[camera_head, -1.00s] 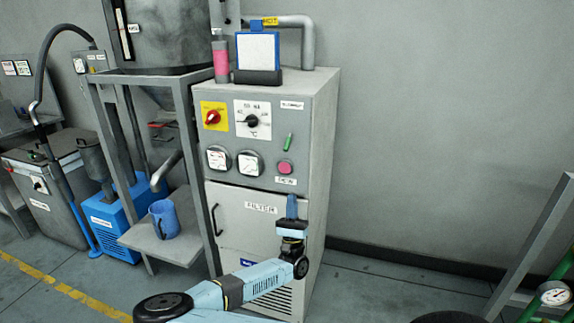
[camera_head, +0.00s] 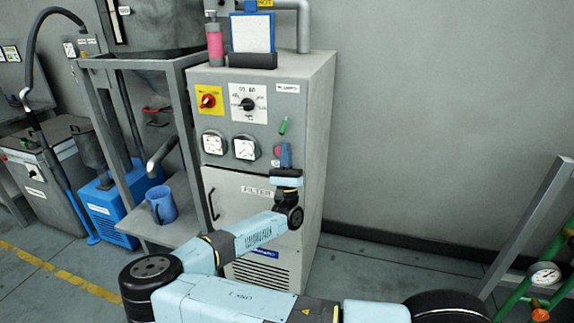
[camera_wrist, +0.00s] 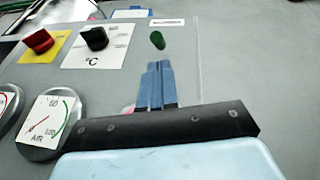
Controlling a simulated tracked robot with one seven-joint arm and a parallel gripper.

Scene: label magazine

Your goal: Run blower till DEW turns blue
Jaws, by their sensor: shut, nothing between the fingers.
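The grey cabinet (camera_head: 262,110) carries a small green lever (camera_head: 283,126) on the right of its panel; it also shows in the wrist view (camera_wrist: 157,40). Below it is a round pink-red indicator (camera_head: 277,152), largely hidden by my fingers, with a pink sliver left of them in the wrist view (camera_wrist: 128,109). Its label is hidden. My gripper (camera_head: 285,146) is shut and empty in front of the panel. In the wrist view its blue fingertips (camera_wrist: 158,66) point up, just below the green lever, with a small gap in the picture; contact cannot be told.
A red knob (camera_head: 208,100) on a yellow plate, a black °C dial (camera_head: 247,104) and two gauges (camera_head: 246,148) sit left of the lever. The filter door (camera_head: 232,195) is below. A blue jug (camera_head: 161,204) stands on the left shelf.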

